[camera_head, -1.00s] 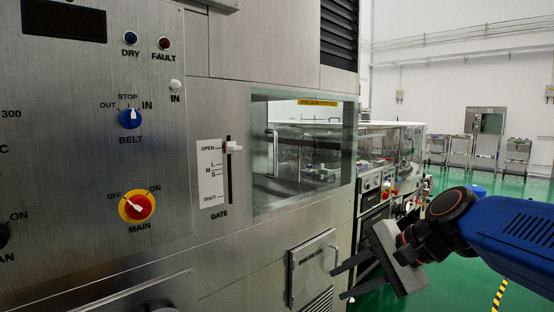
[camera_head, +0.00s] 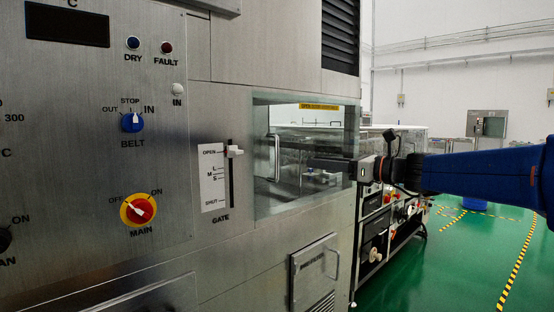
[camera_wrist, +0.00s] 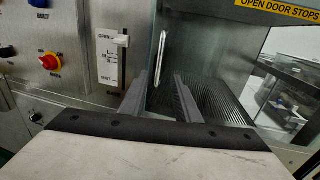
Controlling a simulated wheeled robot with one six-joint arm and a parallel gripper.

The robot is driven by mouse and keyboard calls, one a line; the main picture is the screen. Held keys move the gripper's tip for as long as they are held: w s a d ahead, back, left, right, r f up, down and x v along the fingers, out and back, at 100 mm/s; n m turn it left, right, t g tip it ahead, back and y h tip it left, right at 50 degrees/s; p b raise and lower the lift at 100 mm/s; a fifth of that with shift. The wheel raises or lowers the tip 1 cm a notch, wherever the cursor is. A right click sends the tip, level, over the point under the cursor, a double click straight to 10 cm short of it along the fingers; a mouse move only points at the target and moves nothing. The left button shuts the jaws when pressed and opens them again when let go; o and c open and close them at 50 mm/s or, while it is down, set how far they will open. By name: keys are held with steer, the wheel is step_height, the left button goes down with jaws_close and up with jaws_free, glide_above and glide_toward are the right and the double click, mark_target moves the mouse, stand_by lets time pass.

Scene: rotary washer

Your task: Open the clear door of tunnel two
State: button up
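The clear door (camera_head: 318,121) is a glass panel in the steel machine front, under a yellow label (camera_head: 319,105). It appears shut. Its upright bar handle (camera_head: 277,157) is on the door's left side. It also shows in the wrist view (camera_wrist: 160,55). My gripper (camera_head: 311,163) is in front of the door, to the right of the handle in the head view. In the wrist view its two fingers (camera_wrist: 159,76) are apart with nothing between them. The handle lies ahead of the gap, apart from the fingers as far as I can tell.
A gate slider (camera_head: 234,151) sits left of the door, near OPEN. Further left are the blue belt knob (camera_head: 132,122) and the red main switch (camera_head: 138,209). A pre-filter hatch (camera_head: 315,271) is below. Green floor lies open to the right.

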glide_above(277, 175)
steer(key=shift+w, duration=0.35)
stand_by(0.3)
jaws_close()
